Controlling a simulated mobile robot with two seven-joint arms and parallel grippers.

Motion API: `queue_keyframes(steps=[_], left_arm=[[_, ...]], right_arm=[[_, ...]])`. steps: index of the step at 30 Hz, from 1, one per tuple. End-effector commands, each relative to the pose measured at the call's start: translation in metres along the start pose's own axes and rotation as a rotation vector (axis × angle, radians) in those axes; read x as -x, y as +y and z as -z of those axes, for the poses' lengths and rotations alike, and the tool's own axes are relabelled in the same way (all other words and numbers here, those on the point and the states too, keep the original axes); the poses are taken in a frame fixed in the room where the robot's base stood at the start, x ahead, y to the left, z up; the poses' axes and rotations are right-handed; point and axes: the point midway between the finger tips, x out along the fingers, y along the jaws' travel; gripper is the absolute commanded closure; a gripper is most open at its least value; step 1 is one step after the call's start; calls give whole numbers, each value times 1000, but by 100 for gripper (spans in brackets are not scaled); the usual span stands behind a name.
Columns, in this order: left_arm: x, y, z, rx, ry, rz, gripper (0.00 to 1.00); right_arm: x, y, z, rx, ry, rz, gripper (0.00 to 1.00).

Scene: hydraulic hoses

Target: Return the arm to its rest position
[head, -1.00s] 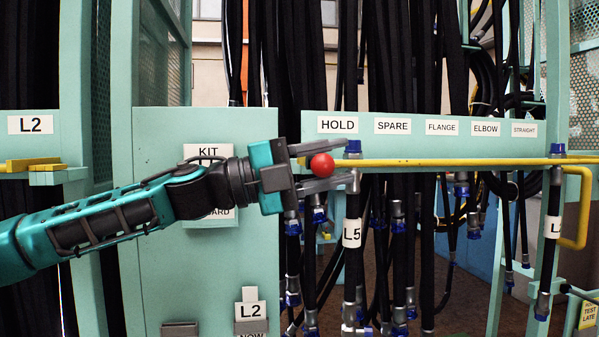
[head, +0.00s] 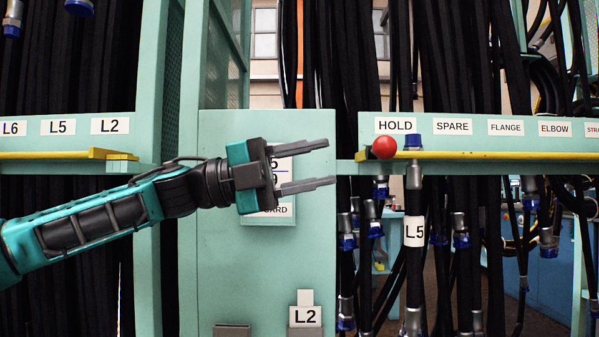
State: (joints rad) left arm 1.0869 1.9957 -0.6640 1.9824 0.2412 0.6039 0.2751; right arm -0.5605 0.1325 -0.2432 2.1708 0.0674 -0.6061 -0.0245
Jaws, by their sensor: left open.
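My left arm comes in from the left, and its gripper (head: 330,162) is open and empty in front of the green kit panel (head: 225,265). The fingertips stop short of the red ball (head: 384,148) at the end of the yellow rail, with a gap between. The L5 hose (head: 414,270) hangs under the HOLD label (head: 395,125), its blue-collared top at the rail, apart from the gripper. My right gripper is not in view.
The yellow rail (head: 500,156) runs right below the SPARE, FLANGE and ELBOW labels. Another rail (head: 60,155) with L6, L5 and L2 labels is at the left. An L2 tag (head: 305,316) stands low on the panel. Dark hoses hang behind.

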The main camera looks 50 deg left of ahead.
Motion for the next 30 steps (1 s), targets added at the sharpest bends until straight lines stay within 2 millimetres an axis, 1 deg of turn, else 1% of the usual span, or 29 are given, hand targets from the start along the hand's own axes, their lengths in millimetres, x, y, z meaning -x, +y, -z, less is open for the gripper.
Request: queue_keyframes(steps=[1,3,6,24,26,27,29,30], left_arm=[[6,0,0,-2,-2,0,59],[11,0,0,-2,-2,0,59],[15,0,0,0,1,1,59],[16,0,0,0,1,0,59],[13,3,0,6,4,-1,59],[9,8,-1,15,8,-5,59],[-2,20,-4,40,18,-11,59],[-13,32,-6,66,28,-18,59]], right_arm=[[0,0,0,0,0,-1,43],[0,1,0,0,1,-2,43],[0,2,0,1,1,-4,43],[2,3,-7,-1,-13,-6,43],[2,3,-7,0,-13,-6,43],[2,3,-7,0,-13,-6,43],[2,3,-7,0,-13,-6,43],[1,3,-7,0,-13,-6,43]])
